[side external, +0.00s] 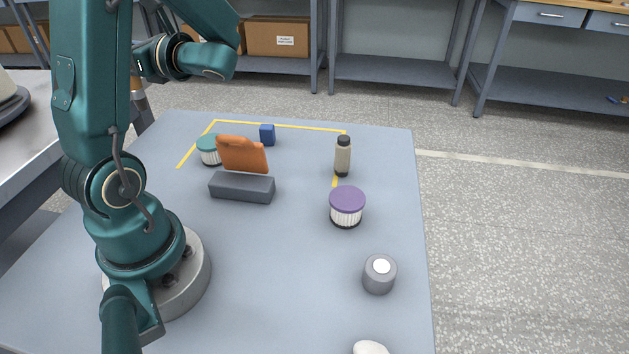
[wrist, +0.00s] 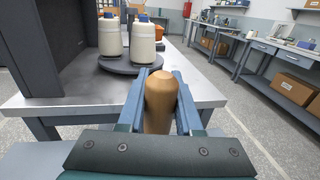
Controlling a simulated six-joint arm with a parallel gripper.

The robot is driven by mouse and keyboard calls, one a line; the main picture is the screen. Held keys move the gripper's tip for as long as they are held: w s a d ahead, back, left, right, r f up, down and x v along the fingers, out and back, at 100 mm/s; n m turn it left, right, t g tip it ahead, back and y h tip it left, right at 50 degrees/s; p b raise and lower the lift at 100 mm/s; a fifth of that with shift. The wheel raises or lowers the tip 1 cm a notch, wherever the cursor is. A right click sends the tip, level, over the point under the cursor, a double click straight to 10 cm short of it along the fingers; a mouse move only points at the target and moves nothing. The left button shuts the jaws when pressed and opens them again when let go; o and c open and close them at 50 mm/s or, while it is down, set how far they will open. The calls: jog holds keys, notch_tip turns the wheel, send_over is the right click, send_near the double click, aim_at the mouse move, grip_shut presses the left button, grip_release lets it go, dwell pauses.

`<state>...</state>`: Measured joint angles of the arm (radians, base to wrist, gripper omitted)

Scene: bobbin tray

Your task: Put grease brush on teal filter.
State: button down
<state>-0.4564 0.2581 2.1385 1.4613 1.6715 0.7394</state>
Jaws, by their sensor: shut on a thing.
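In the wrist view my gripper (wrist: 162,76) is shut on a rounded tan wooden piece, which looks like the handle of the grease brush (wrist: 160,107). The brush's bristles are not visible. The gripper is raised, facing a side bench, and not over the teal filter. In the side view my fingers are not clearly seen behind my arm.
A blue block (side external: 267,134), a bottle (side external: 342,158), a purple filter (side external: 347,204) and a grey cylinder (side external: 379,275) stand around. The table's middle is clear.

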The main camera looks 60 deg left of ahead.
jog(key=w+f, duration=1)
jog(key=shift+w+f+n+g+h, duration=0.15)
jog(key=shift+f+n+g+h, duration=0.15)
jog(key=shift+f, duration=0.1)
jog(key=shift+f, duration=0.2)
jog(key=c, duration=0.6)
grip_release()
jog(key=shift+r, duration=0.1)
jog(key=v, duration=0.7)
jog(key=shift+w+d+r, duration=0.1)
jog(key=shift+d, duration=0.1)
